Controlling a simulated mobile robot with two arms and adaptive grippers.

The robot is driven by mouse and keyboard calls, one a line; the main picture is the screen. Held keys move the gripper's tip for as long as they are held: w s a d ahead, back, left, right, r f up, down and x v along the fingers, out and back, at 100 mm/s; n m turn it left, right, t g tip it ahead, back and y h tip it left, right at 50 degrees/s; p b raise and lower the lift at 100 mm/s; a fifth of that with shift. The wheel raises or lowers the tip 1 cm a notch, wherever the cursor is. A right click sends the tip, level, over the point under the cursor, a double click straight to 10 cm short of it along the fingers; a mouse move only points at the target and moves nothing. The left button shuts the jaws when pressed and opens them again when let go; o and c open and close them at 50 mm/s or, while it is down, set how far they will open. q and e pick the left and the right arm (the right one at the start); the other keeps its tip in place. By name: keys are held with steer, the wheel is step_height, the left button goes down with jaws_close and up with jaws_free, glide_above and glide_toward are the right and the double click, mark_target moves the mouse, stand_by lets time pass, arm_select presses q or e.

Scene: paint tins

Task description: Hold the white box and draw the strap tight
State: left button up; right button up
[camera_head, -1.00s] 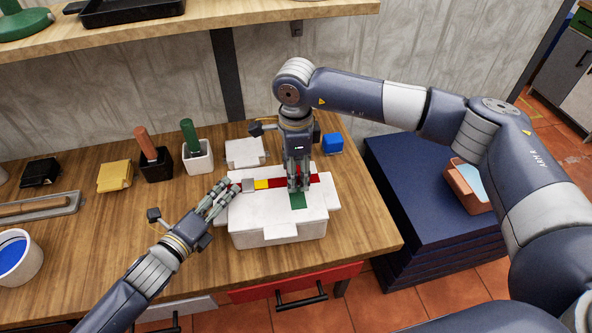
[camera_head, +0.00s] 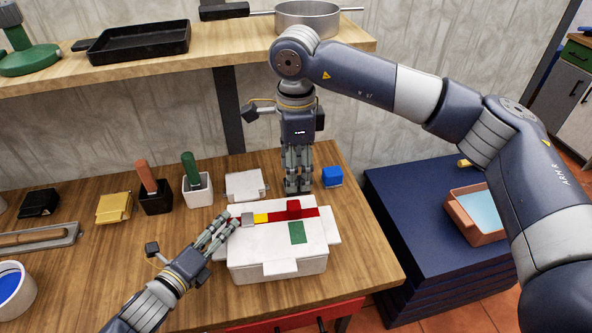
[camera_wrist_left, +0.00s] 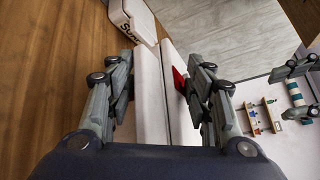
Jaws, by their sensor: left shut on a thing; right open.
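The white box (camera_head: 275,247) stands on the wooden table with a green patch (camera_head: 298,232) on its lid. A red strap (camera_head: 272,217) runs across the lid, with a yellow section (camera_head: 260,218), a grey buckle (camera_head: 247,219) at the left and a raised red block (camera_head: 293,208). My left gripper (camera_head: 228,224) is shut on the box's left side; in the left wrist view its fingers (camera_wrist_left: 163,90) stand on either side of the white box (camera_wrist_left: 150,100). My right gripper (camera_head: 297,186) is open and empty, pointing down behind the red block, apart from the strap.
A white lidded box (camera_head: 245,185) and a blue cube (camera_head: 332,176) lie behind the white box. Dark and white holders with orange and green handles (camera_head: 190,170) stand to the left. A shelf (camera_head: 230,50) crosses above; a dark blue stack (camera_head: 410,220) stands at the right.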

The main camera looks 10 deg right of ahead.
arm_select(q)
steer(key=shift+s+a+f, duration=0.15)
steer(key=shift+a+f, duration=0.05)
steer(key=shift+f, duration=0.55)
steer(key=o, duration=1.5)
steer(key=shift+c, duration=0.2)
steer(key=shift+w, duration=0.2)
steer(key=shift+d+r, duration=0.1)
steer(key=shift+r, duration=0.2)
steer(key=v, duration=1.2)
steer(key=shift+r, duration=0.1)
